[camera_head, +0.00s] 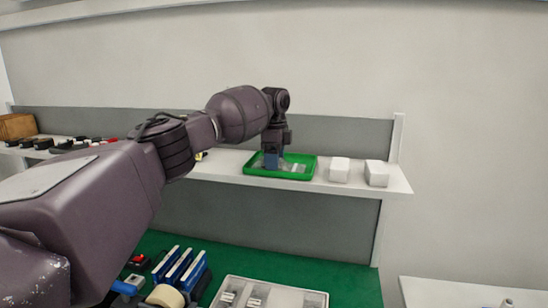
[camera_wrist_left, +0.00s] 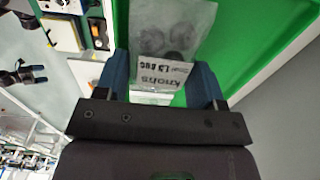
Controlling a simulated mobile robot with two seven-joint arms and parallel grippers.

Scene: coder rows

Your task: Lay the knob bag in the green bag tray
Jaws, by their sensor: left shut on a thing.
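The green bag tray (camera_head: 283,177) sits on the wall shelf, and its green floor also shows in the left wrist view (camera_wrist_left: 242,38). My left gripper (camera_head: 271,164) reaches down into the tray area. In the left wrist view, my left gripper (camera_wrist_left: 160,80) has its blue fingers on both sides of the clear knob bag (camera_wrist_left: 172,28), shut on its labelled end. The white label (camera_wrist_left: 150,73) reads "Knobs", and dark round shapes show through the plastic. The bag is over the tray; I cannot tell whether it touches the floor.
Two white boxes (camera_head: 339,170) (camera_head: 376,173) stand on the shelf right of the tray. Dark small parts (camera_head: 70,145) and a brown box (camera_head: 17,126) are at the shelf's left. Below is a green bench (camera_head: 350,282) with a light divided tray (camera_head: 310,299) and blue holders (camera_head: 180,268).

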